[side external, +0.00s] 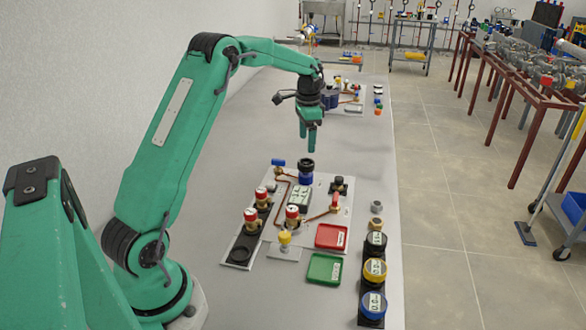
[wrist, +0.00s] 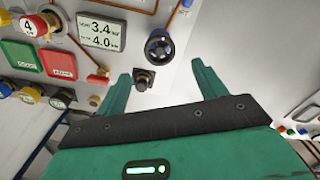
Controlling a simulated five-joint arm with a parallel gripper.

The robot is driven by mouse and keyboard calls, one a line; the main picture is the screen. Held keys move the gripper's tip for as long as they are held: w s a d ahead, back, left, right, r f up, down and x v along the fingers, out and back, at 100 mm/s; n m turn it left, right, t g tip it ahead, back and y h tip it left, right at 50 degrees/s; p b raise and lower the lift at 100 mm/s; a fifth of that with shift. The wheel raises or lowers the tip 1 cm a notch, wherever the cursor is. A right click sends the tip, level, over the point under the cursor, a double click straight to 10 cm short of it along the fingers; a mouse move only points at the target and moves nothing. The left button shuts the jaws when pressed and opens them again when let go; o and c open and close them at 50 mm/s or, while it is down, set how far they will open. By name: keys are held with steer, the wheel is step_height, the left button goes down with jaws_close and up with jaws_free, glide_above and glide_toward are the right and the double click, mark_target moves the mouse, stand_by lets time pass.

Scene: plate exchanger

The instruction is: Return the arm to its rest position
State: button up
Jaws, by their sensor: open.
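My gripper (side external: 307,136) hangs from my raised green arm in the side view, fingers pointing down. It is above and beyond the far edge of the plate exchanger panel (side external: 318,188), apart from it. In the wrist view my gripper (wrist: 160,72) has its two green fingers spread with nothing held between them. A round dark blue knob (wrist: 158,46) and a smaller black knob (wrist: 144,80) show beyond and between the fingers. The dark blue knob also shows in the side view (side external: 306,170).
The panel carries red-capped valves (side external: 292,214), copper pipe and a display (side external: 300,199). Red (side external: 332,237) and green (side external: 324,268) trays lie in front. The table's left side is bare.

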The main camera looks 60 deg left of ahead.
steer(key=s+d+r+n+t, duration=0.2)
steer(key=s+d+r+t, duration=0.1)
steer(key=s+d+r, duration=0.9)
steer(key=s+d+t, duration=0.1)
steer(key=s+d, duration=0.5)
steer(key=s, duration=0.2)
steer(key=s+d+n+t, duration=0.1)
steer(key=s+d, duration=0.4)
steer(key=s, duration=0.3)
steer(key=shift+s+d+f+n+t, duration=0.15)
steer(key=shift+d+f+n+t, duration=0.15)
steer(key=shift+d+f, duration=0.1)
steer(key=shift+c, duration=0.5)
stand_by(1.8)
